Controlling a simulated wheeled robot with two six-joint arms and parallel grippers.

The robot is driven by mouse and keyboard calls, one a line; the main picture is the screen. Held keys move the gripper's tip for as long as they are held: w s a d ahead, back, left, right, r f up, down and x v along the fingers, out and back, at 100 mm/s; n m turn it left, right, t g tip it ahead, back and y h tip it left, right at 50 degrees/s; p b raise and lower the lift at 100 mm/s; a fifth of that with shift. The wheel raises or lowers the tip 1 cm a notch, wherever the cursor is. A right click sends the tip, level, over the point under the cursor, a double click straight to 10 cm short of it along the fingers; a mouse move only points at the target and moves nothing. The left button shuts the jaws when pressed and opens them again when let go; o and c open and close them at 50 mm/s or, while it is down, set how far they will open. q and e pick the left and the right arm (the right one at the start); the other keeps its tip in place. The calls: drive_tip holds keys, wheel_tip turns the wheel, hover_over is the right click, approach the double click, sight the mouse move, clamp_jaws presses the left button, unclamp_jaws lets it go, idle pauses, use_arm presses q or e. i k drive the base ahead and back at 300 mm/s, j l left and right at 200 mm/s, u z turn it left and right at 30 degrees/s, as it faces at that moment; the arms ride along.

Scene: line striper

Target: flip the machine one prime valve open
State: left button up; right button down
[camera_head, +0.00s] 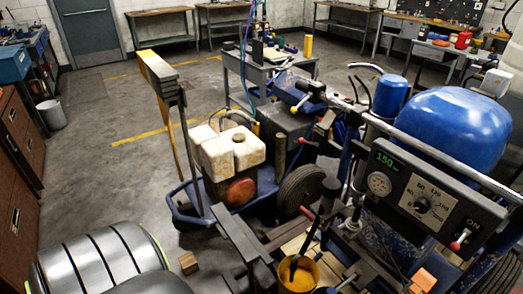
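The near striping machine fills the right side, with a blue rounded tank (452,128) and a dark control panel (420,192). The panel has a green readout of 150, a round gauge (379,183), a dial (421,205) and a red-tipped switch (460,239). A red-tipped lever (307,213) stands lower left of the panel. Another lever with a red tip (302,141) and a yellow-ended handle (297,107) show farther back. I cannot tell which of these is the prime valve. Neither of my grippers is in view.
A yellow bucket (299,274) stands low in front of the machine. A cart with white containers (229,150) and a wheel (300,190) is beside it. Floor at left centre is mostly clear.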

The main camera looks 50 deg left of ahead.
sight(302, 208)
drive_tip(key=u, duration=1.05)
